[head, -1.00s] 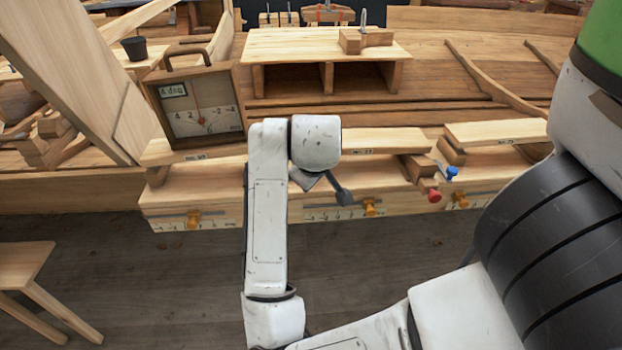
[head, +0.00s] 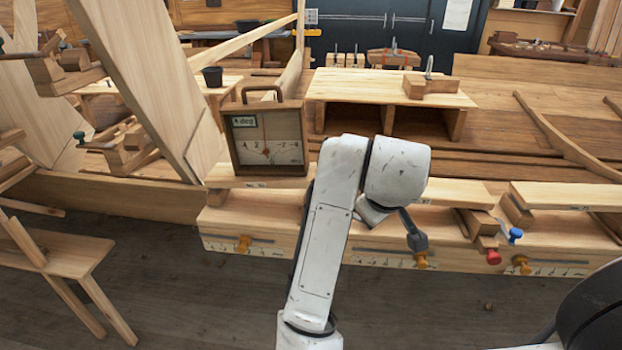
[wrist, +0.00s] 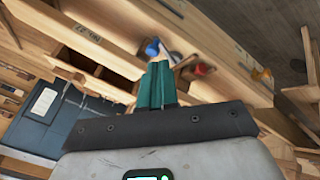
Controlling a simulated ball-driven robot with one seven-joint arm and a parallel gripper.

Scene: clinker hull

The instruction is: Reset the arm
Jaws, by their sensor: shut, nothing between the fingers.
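My arm (head: 325,240) rises from the bottom of the head view and bends at a white elbow (head: 397,170) in front of the wooden bench. A dark grey part of it hangs below the elbow, close to the bench front. In the wrist view my gripper (wrist: 157,85) shows teal fingers pressed together, with nothing between them. Beyond the fingertips are a blue knob (wrist: 152,47) and a red knob (wrist: 203,70), which look a little apart from them. The fingers cannot be made out clearly in the head view.
A gauge box (head: 268,143) with a handle stands on the bench's left end, left of my elbow. Yellow knobs (head: 243,244) line the bench front. A wooden stool (head: 75,262) stands at left.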

